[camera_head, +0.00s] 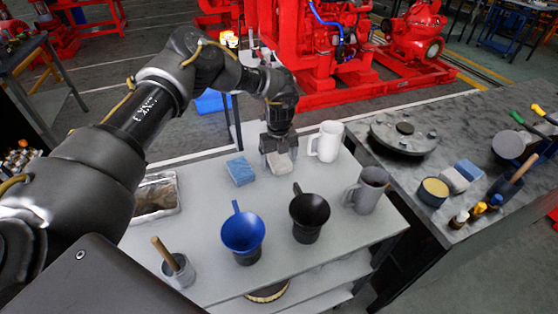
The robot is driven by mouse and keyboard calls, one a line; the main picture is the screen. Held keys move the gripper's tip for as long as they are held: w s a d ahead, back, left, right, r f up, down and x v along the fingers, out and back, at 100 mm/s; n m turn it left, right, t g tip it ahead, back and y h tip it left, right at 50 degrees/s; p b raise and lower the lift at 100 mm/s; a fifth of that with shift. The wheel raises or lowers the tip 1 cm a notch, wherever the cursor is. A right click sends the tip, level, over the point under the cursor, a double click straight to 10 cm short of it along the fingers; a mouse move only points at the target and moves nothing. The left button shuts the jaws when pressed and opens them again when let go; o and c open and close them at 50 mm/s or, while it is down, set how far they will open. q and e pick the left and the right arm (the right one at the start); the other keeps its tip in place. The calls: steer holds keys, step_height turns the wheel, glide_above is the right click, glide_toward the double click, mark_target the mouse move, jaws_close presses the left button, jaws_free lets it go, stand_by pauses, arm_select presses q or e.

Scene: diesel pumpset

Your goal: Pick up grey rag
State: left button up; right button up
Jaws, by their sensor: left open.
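A small light grey-beige folded cloth, which looks like the grey rag (280,163), lies on the white table (330,242) near its back edge. My left gripper (279,154) points down right at the rag, with its fingers at either side of it. The jaws are open, and the gripper partly hides the rag's back. I cannot tell whether the fingers touch the rag. A blue folded rag (240,171) lies just left of it. My right gripper is not in view.
A white mug (326,141) stands close right of the gripper. A grey jug (367,190), a black funnel (309,213), a blue funnel (243,234), a metal tray (155,197) and a pot with a wooden handle (178,270) share the table. A dark workbench (440,130) stands at right.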

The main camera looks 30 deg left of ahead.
arm_select(q)
steer(key=c, duration=1.1)
steer(key=shift+o, duration=0.2)
steer(key=shift+r, duration=0.15)
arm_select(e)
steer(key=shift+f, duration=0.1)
